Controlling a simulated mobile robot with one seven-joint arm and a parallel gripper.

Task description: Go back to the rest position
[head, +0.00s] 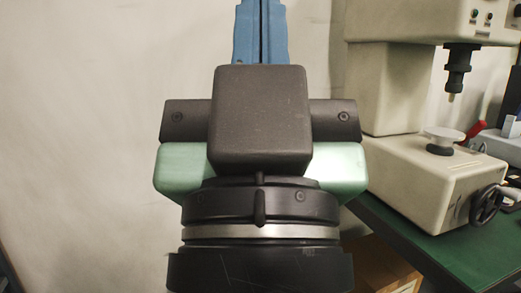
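My gripper (260,120) fills the middle of the head view, seen close up from behind. It has a dark block at its centre, black parts to either side, a pale green housing and a black wrist with a silver band below. Its fingertips are not clearly visible, so I cannot tell whether it is open or shut, or whether it holds anything. A blue upright part (244,35) with a dark slot rises behind the block to the top edge; I cannot tell what it belongs to. No bearing rings are in view.
A cream bench machine (390,85) with a black spindle and a handwheel stands at the right on a green-topped bench (440,255). A wooden box (385,268) shows below the bench's edge. A plain pale wall (90,120) fills the left.

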